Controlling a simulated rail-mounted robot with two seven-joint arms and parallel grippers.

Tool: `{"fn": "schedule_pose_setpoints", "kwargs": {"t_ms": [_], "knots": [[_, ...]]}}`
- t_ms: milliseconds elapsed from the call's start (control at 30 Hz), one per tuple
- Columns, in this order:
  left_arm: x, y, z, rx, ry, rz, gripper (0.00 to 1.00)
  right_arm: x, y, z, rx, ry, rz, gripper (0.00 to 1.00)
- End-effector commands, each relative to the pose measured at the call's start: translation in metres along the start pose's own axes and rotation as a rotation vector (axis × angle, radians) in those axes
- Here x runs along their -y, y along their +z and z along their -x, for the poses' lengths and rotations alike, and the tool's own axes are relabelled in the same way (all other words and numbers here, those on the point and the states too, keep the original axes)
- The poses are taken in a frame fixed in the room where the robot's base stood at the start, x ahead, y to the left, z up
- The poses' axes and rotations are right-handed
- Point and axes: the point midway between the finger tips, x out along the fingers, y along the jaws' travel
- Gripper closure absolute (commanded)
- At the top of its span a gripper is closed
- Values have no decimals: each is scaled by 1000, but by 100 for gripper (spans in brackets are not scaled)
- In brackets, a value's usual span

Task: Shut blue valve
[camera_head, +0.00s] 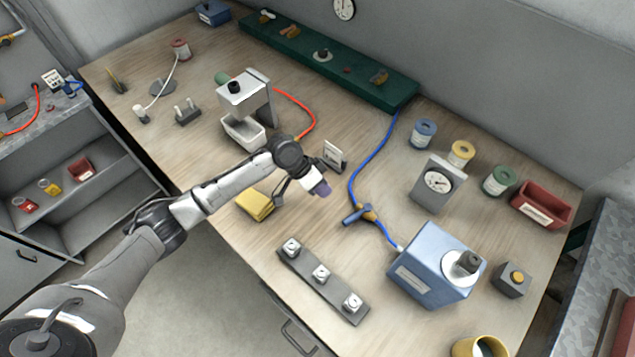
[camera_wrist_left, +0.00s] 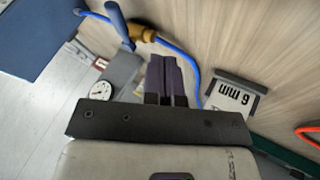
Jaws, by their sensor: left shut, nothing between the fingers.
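The blue valve (camera_head: 357,214) has a blue lever and a brass body and sits in the blue hose on the bench. In the head view its lever appears to lie across the hose line. The left wrist view shows the blue lever (camera_wrist_left: 118,22) and brass body (camera_wrist_left: 143,34) beyond the fingertips. My left gripper (camera_head: 321,188) has purple fingertips and is above the bench, left of the valve and apart from it. In the left wrist view its fingers (camera_wrist_left: 165,78) are together with nothing between them. My right gripper is not in view.
The blue hose (camera_head: 352,175) runs from the green panel (camera_head: 340,72) to the blue box (camera_head: 425,262). A small "6 mm" sign (camera_head: 334,155) stands close behind my gripper. A gauge (camera_head: 437,183) stands right of the valve; a grey knob strip (camera_head: 335,293) lies in front. Bench between is clear.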

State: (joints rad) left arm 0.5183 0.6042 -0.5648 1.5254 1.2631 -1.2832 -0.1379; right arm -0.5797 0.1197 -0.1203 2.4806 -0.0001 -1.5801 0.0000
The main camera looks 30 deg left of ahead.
Motion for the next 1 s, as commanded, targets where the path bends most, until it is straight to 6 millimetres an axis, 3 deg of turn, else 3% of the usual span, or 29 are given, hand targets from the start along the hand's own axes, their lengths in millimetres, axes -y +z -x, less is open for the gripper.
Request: {"fn": "schedule_pose_setpoints", "kwargs": {"t_ms": [267,600,1000], "knots": [[0,0,-51,1,1,1,100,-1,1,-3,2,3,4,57],[-31,0,-65,1,-1,-1,100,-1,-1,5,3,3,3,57],[-35,0,-67,0,-1,0,100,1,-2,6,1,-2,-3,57]]}}
